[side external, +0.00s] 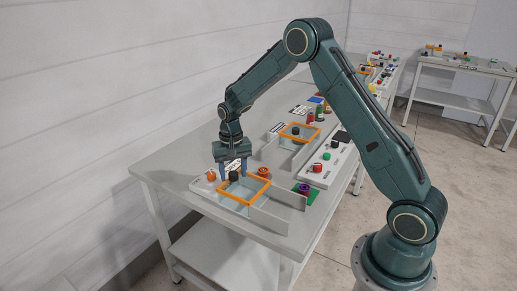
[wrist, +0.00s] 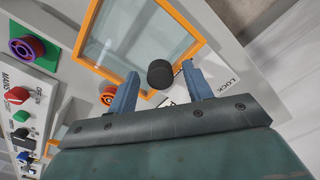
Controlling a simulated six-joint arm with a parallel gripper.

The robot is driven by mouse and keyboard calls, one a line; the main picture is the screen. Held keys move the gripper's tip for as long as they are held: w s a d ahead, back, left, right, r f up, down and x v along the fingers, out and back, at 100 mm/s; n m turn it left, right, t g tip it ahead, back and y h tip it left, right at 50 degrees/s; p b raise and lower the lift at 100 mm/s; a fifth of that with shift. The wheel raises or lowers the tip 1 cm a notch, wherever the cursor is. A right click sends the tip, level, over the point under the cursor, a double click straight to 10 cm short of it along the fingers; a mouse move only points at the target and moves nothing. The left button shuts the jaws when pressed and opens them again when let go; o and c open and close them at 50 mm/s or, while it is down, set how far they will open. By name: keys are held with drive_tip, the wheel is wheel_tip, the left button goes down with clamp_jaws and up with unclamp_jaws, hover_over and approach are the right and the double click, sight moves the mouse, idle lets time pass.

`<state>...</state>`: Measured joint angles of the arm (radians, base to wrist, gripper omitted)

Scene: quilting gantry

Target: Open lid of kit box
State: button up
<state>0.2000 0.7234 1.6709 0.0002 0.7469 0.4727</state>
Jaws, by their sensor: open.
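The box under my gripper has a clear lid with an orange frame (side external: 262,187) and a black round knob (side external: 234,176). The lid lies flat and closed; it also shows in the wrist view (wrist: 200,45). My gripper (side external: 233,170) is open, pointing down at the knob's edge of the lid. In the wrist view the knob (wrist: 160,74) sits between the two blue fingers of my gripper (wrist: 160,70), with gaps on both sides. Whether the fingertips reach down beside the knob is hard to tell.
A second orange-framed lid with a dark knob (side external: 299,131) lies farther back on the table. An orange spool (side external: 263,172) and a purple spool on a green pad (side external: 304,189) stand near the box. A panel with coloured knobs (side external: 316,168) lies to the right. Low grey walls flank the box.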

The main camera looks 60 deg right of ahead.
clamp_jaws()
drive_tip(key=s, duration=1.2)
drive_tip(key=shift+s, duration=0.15)
idle(0.3)
unclamp_jaws()
drive_tip(key=shift+r, duration=0.15)
